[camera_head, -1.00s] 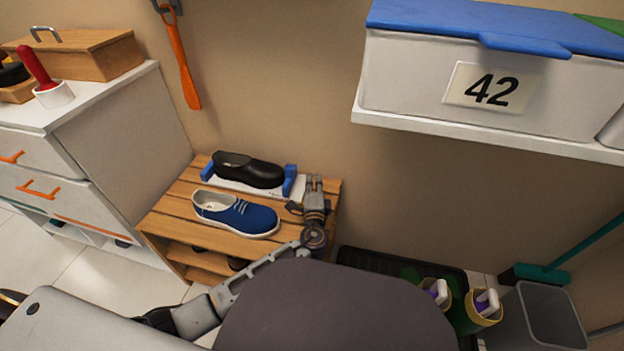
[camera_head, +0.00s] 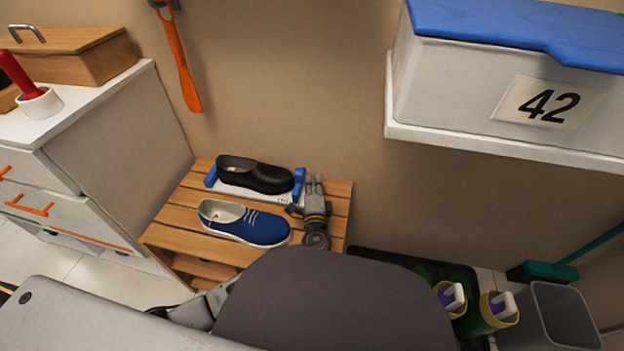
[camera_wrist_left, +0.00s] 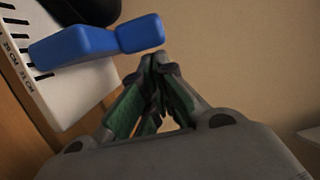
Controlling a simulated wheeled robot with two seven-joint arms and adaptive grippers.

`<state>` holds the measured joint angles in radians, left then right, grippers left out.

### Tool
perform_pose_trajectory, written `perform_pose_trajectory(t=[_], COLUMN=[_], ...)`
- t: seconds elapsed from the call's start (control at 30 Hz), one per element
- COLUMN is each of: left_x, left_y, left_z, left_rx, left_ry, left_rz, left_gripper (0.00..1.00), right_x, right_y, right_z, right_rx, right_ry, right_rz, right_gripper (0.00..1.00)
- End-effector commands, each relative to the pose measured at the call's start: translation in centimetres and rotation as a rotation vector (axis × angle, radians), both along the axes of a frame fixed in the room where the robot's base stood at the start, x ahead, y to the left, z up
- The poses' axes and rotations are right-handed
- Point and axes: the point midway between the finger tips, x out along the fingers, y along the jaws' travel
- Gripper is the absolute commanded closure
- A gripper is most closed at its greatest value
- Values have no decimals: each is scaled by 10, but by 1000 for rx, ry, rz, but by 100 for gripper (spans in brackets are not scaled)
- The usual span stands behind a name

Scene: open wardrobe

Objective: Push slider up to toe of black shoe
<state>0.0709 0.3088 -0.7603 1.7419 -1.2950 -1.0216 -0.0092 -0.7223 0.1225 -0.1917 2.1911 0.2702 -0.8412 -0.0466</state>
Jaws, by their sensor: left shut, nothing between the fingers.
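The black shoe (camera_head: 255,175) lies on a white measuring board (camera_head: 281,198) on the wooden rack, toe to the right. A blue block (camera_head: 211,178) is at its heel. The blue slider (camera_head: 299,184) is at the toe end; any gap to the toe is too small to tell. In the left wrist view the slider (camera_wrist_left: 95,42) crosses the board (camera_wrist_left: 30,65) with its printed scale, and part of the shoe (camera_wrist_left: 88,10) shows behind. My left gripper (camera_head: 314,182) is shut and empty, right beside the slider's outer side; its fingertips (camera_wrist_left: 158,62) seem at or near the slider's end. My right gripper is not in view.
A blue shoe (camera_head: 245,222) lies in front on the rack (camera_head: 175,215). A white shelf (camera_head: 480,143) with a bin numbered 42 (camera_head: 480,75) overhangs at the upper right. A drawer cabinet (camera_head: 110,140) stands left.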

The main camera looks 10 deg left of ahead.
Motion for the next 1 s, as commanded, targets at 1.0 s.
perform_pose_trajectory(t=[1.0], left_x=[0], left_y=[12], left_z=[0], left_rx=[0], left_ry=[-1], left_rz=[3], left_gripper=[100], right_x=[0], right_y=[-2], right_z=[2], right_rx=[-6], right_ry=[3], right_rz=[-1], right_gripper=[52])
